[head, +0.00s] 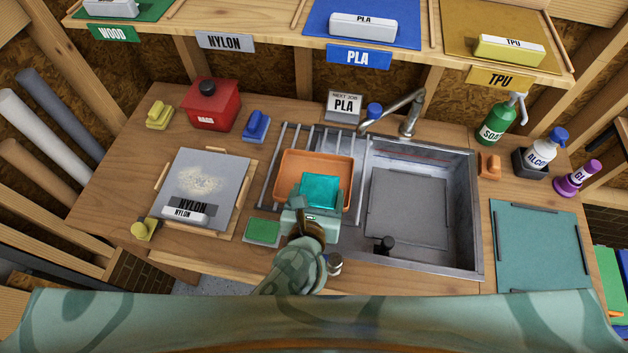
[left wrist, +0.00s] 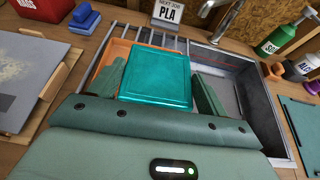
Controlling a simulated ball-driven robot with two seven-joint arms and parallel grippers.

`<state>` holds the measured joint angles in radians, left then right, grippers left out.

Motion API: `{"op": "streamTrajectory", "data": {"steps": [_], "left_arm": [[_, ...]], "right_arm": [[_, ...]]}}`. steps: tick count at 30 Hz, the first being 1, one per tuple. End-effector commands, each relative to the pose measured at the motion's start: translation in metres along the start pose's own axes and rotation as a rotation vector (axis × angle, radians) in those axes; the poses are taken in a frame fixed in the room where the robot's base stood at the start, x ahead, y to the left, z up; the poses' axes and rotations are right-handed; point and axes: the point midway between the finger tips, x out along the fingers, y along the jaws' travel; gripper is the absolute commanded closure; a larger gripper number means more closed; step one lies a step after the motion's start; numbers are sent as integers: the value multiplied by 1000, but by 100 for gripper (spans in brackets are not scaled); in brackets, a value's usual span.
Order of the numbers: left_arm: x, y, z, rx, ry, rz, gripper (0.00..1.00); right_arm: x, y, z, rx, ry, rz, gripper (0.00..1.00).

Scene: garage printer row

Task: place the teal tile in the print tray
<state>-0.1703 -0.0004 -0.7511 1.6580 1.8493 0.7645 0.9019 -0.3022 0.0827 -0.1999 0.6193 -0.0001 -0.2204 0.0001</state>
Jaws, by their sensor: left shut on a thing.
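The teal tile (head: 320,188) is in my left gripper (head: 312,208), which is shut on it. In the left wrist view the tile (left wrist: 155,78) lies between the two green fingers, its broad face toward the camera. The orange print tray (head: 290,160) stands on the rack at the left part of the sink. The tile shows over the front right part of the tray, and its edge and my gripper hide part of the tray. I cannot tell whether the tile touches the tray floor. The tray's left side shows in the left wrist view (left wrist: 107,56). My right gripper is not in view.
The metal sink (head: 477,220) with a grey plate inside lies right of the tray. A faucet (head: 408,118) and a "PLA" sign (head: 344,107) stand behind. A grey nylon plate (head: 223,165) lies left; a green sponge (head: 263,231) is near the gripper.

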Motion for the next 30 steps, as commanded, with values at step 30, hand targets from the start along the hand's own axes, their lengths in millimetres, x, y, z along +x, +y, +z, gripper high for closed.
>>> {"op": "streamTrajectory", "data": {"steps": [30], "left_arm": [[134,25,-67,-2,0,1,46]], "right_arm": [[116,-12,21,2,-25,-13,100]]}}
